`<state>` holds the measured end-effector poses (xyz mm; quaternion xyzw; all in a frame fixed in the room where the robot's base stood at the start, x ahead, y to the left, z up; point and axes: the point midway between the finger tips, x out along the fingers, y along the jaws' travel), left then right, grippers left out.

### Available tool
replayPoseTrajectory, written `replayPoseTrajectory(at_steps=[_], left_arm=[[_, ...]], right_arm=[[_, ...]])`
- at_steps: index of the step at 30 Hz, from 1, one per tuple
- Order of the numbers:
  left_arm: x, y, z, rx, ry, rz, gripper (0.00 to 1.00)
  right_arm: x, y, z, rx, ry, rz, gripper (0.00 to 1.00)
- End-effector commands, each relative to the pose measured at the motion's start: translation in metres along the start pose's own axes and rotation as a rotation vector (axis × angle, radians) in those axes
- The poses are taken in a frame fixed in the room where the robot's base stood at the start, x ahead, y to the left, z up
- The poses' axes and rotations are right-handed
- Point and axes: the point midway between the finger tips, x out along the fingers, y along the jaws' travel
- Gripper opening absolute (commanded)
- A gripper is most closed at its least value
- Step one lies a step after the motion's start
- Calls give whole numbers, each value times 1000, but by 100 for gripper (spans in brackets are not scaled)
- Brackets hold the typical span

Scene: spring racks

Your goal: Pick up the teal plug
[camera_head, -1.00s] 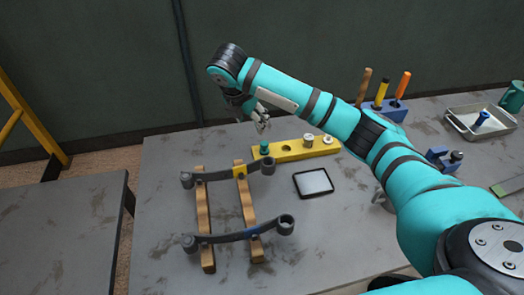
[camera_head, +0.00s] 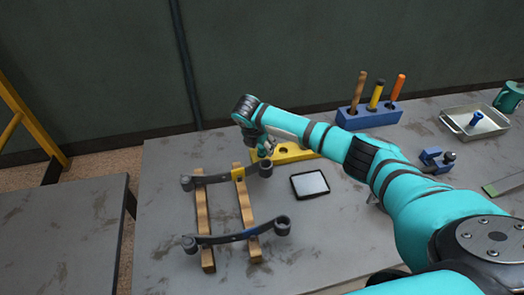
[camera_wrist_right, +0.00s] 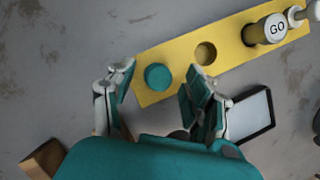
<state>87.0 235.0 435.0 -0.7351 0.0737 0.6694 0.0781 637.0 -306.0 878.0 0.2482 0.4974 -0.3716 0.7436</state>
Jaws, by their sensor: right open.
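The teal plug (camera_wrist_right: 158,77) stands in the yellow block (camera_wrist_right: 174,56) at its left end, seen from above in the right wrist view. My right gripper (camera_wrist_right: 158,88) is open, with one finger left of the plug and the other right of it. I see no contact between fingers and plug. In the head view my right gripper (camera_head: 266,150) is low over the left end of the yellow block (camera_head: 295,154) and mostly hides the plug. My left gripper is not in view.
An empty hole (camera_wrist_right: 205,53) and a white "GO" plug (camera_wrist_right: 269,29) are in the block. A dark-framed tablet (camera_head: 310,184) lies in front. Two leaf springs (camera_head: 236,236) rest on wooden bars (camera_head: 204,220) nearby. A blue tool holder (camera_head: 368,117) stands behind.

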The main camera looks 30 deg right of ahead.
Motion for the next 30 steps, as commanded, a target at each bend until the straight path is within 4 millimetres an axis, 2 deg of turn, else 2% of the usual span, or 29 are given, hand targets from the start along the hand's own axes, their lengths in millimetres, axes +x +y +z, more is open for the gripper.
replayPoseTrajectory(at_steps=[3, 10, 22, 30], left_arm=[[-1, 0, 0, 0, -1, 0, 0], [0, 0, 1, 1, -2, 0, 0], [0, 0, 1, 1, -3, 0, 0], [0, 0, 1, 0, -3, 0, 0]], right_arm=[[9, 0, 0, -1, 0, 0, 53], [9, 0, 0, -1, 0, 1, 52], [9, 0, 0, -1, -1, 1, 0], [8, 0, 0, -1, -1, 2, 0]])
